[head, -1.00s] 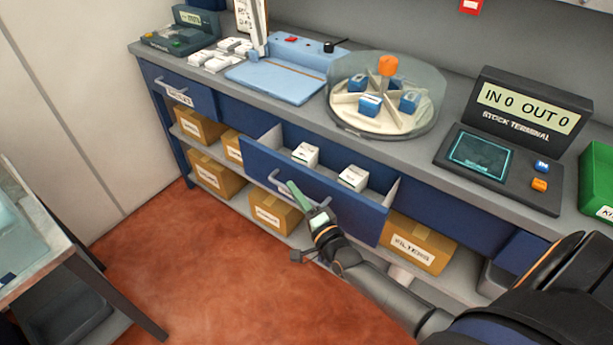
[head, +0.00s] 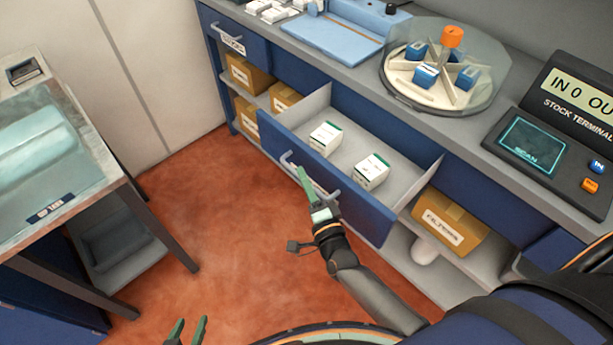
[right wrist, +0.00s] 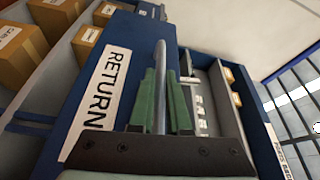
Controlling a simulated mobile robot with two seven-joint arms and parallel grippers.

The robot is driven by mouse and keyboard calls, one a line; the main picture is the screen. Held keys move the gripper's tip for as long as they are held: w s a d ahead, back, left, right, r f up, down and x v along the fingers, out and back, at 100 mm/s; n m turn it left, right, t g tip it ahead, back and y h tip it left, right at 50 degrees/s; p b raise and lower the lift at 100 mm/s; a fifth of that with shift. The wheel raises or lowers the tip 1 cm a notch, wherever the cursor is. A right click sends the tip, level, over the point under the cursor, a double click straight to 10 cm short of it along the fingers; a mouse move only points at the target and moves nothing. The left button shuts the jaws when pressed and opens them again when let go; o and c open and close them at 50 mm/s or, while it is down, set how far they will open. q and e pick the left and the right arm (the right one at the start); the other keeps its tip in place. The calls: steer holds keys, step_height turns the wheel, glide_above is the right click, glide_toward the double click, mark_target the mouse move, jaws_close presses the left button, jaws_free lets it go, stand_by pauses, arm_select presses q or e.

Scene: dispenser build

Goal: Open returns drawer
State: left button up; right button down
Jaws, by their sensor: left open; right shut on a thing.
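The returns drawer (head: 375,221) is pulled out from under the counter, with two white boxes inside, a left one (head: 326,138) and a right one (head: 371,171). Its front carries a bar handle (head: 291,160). My right gripper (head: 306,186) is shut on the handle. In the right wrist view the green fingers (right wrist: 167,98) stand on both sides of the handle bar (right wrist: 159,75), beside the RETURN label (right wrist: 100,98). My left gripper (head: 187,332) is open and empty at the bottom edge of the head view, over the floor.
A carousel (head: 440,75) under a clear cover and a stock terminal (head: 545,145) stand on the counter. Cardboard boxes, one marked FILTERS (head: 450,222), sit on the shelf below. A side table (head: 62,215) stands at left. Red floor (head: 215,225) is clear between.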

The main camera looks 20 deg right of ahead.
steer(key=c, duration=0.9)
jaws_free()
steer(key=shift+s, duration=0.1)
steer(key=s, duration=0.7)
steer(key=shift+s+f, duration=0.15)
steer(key=shift+f, duration=0.15)
steer(key=s+f+n+g, duration=0.2)
steer(key=s+n+g, duration=0.1)
steer(key=n, duration=0.3)
steer(key=s+f+n+g+y+p, duration=0.1)
steer(key=s+f+n+g, duration=0.2)
steer(key=s+n, duration=0.2)
steer(key=s+f+n+g+y+p, duration=0.1)
steer(key=s+f+n+g, duration=0.1)
steer(key=n, duration=0.5)
steer(key=shift+s+d+f+g, duration=0.1)
steer(key=shift+s+f+g, duration=0.1)
steer(key=shift+s+g, duration=0.25)
steer(key=shift+s+f+g, duration=0.15)
steer(key=shift+s+g, duration=0.1)
steer(key=shift+s, duration=0.35)
